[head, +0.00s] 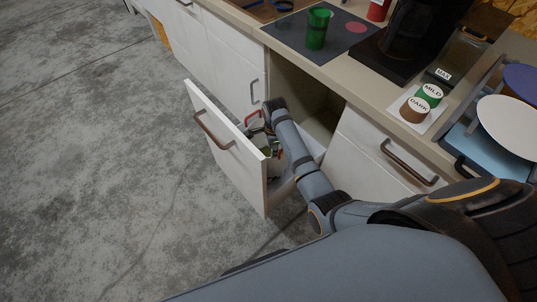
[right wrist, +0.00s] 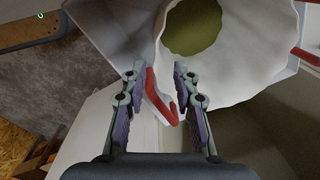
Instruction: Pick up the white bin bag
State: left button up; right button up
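The white bin bag (right wrist: 245,55) fills the upper right of the right wrist view, its mouth open around something olive green (right wrist: 192,25). A red drawstring loop (right wrist: 154,92) hangs at its near side, between the two fingers of my right gripper (right wrist: 159,72). The fingers are apart, one on each side of the loop; I cannot tell whether either touches it. In the head view my right arm reaches down into the pulled-out drawer (head: 222,148), and a red loop (head: 252,119) shows there beside my wrist. The bag is mostly hidden there by the arm and drawer front. My left gripper is not in view.
The drawer front with its brown handle (head: 212,130) stands out from the white cabinets. The counter above carries a green cup (head: 317,28), a dark mat (head: 290,38), labelled lids (head: 415,109) and plates (head: 508,125). The concrete floor (head: 90,150) at left is clear.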

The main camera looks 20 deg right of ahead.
aim_at(274, 161)
jog(key=shift+w+f, duration=0.2)
jog(key=shift+f, duration=1.05)
jog(key=f, duration=0.1)
jog(key=f+b, duration=0.1)
jog(key=f, duration=0.3)
jog(key=shift+s+d+f, duration=0.15)
jog(key=shift+s+d, duration=0.05)
jog(key=shift+d, duration=0.05)
jog(key=shift+c, duration=0.3)
grip_shut()
